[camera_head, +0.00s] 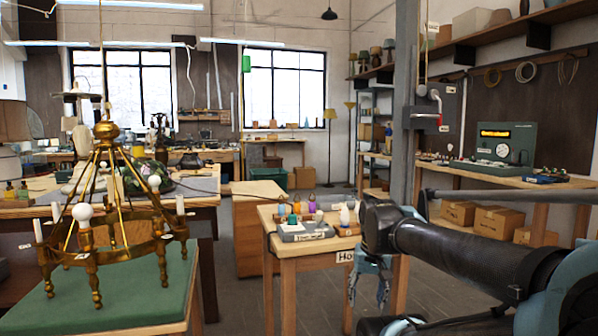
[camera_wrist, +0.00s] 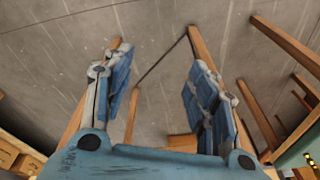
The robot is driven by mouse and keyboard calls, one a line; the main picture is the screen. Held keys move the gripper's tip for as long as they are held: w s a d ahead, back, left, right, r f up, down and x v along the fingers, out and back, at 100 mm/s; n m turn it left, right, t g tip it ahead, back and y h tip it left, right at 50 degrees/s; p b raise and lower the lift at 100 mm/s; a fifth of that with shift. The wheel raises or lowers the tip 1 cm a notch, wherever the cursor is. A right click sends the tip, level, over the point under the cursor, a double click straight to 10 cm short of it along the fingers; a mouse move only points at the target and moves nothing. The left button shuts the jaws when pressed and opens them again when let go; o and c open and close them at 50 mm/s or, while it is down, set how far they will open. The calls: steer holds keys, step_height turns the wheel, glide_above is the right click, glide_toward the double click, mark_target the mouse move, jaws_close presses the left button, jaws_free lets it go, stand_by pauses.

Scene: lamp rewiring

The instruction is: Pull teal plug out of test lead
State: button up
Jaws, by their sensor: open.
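My gripper (camera_head: 368,290) is open and empty beside the right edge of the small wooden table, with its fingers pointing down. In the wrist view, its two blue fingers (camera_wrist: 160,72) stand apart over bare grey floor. A small teal-green item (camera_head: 281,211) stands among coloured pieces on the small table, left of my gripper; I cannot tell whether it is the teal plug. A green-grey test instrument (camera_head: 505,143) with a lit display and a dial stands on the right bench. No test lead can be made out clearly.
The small table (camera_head: 288,250) holds a grey labelled block (camera_head: 305,232) and several small pieces. A brass chandelier (camera_head: 105,225) stands on a green-topped table at left. A grey post (camera_head: 405,100) rises behind my arm. Cardboard boxes (camera_head: 497,223) sit under the right bench (camera_head: 480,172).

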steer(key=w+a+r+m+g, duration=0.1)
steer(key=w+a+r+m, duration=0.25)
steer(key=w+r, duration=0.55)
steer(key=w+a+r+m, duration=0.35)
steer(key=w+r, duration=0.25)
steer(key=r, duration=0.4)
steer(key=m+g+y, duration=0.1)
steer(key=m, duration=0.6)
glide_toward(293, 215)
steer(key=f, duration=0.7)
steer(key=a+f, duration=0.1)
steer(key=f, duration=0.2)
steer(key=shift+w+f, duration=0.15)
steer(key=shift+w, duration=0.25)
steer(key=c, duration=1.2)
steer(key=shift+r, duration=0.25)
steer(key=shift+r, duration=2.05)
